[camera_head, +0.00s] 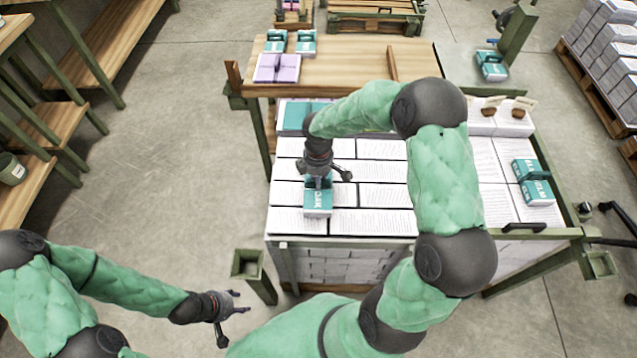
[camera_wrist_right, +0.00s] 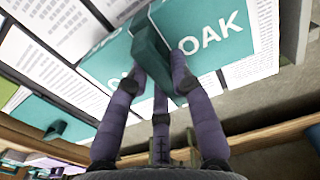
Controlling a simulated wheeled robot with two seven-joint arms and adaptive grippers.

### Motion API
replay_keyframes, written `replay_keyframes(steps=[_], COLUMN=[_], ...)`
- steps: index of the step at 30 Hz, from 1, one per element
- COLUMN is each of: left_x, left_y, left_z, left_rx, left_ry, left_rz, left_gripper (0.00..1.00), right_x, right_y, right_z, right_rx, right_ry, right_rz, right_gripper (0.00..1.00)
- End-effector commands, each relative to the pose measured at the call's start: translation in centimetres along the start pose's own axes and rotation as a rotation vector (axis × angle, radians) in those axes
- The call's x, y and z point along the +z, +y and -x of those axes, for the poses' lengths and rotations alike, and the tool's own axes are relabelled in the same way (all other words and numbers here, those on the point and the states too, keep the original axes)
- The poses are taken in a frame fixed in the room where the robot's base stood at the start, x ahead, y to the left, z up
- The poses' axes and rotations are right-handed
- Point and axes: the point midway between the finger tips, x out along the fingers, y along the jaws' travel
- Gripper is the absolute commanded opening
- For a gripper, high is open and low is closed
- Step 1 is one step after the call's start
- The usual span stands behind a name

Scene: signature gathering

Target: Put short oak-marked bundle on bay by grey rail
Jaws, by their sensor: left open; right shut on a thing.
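The oak-marked bundle (camera_head: 318,204) has a teal cover with white "OAK" lettering and a dark teal strap handle. It sits on or just above the near-left paper stacks; I cannot tell whether it touches them. In the right wrist view the OAK bundle (camera_wrist_right: 222,35) is seen close up. My right gripper (camera_head: 318,181) points down and is shut on its handle; the fingers (camera_wrist_right: 162,78) close around the strap. My left gripper (camera_head: 236,308) is open and empty, low at the front left, away from the stacks. I cannot make out a clearly grey rail.
A wooden shelf (camera_head: 345,78) behind the stacks bears a purple bundle (camera_head: 277,68) and teal bundles (camera_head: 306,41), with a brown divider (camera_head: 392,65) and free wood around it. Another teal bundle (camera_head: 293,116) lies behind my right gripper. An ELM bundle (camera_head: 537,190) lies right.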

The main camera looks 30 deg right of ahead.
Motion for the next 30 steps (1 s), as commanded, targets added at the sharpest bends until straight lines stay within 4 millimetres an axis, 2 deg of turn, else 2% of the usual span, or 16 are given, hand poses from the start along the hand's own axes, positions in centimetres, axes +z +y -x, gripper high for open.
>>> replay_keyframes(steps=[1,3,14,15,17,26,30], left_x=[-0.02,-0.01,-0.02,-0.02,-0.02,-0.02,-0.01], left_y=[-0.16,-0.2,-0.22,-0.22,-0.21,-0.21,-0.09], left_z=[-0.46,-0.57,-0.63,-0.62,-0.59,-0.58,-0.27], left_rx=[0.0,0.0,0.0,0.0,0.0,0.0,0.0], left_ry=[0.0,0.0,0.0,0.0,0.0,0.0,0.0], left_rz=[0.0,0.0,0.0,0.0,0.0,0.0,0.0], left_gripper=[0.49,0.49,0.49,0.49,0.49,0.49,0.49], right_x=[0.01,0.0,0.01,0.02,0.02,0.02,0.01], right_y=[0.06,0.08,0.07,0.04,0.03,0.03,0.06], right_z=[-0.87,-1.3,-1.55,-1.59,-1.55,-1.52,-0.85], right_rx=[0.001,0.002,0.002,0.001,0.001,0.001,0.002], right_ry=[0.0,0.001,0.001,0.001,0.001,0.001,0.001], right_rz=[-0.001,-0.001,0.0,0.0,0.0,0.0,-0.001], right_gripper=[0.0,0.0,0.0,0.29,0.46,0.47,0.47])
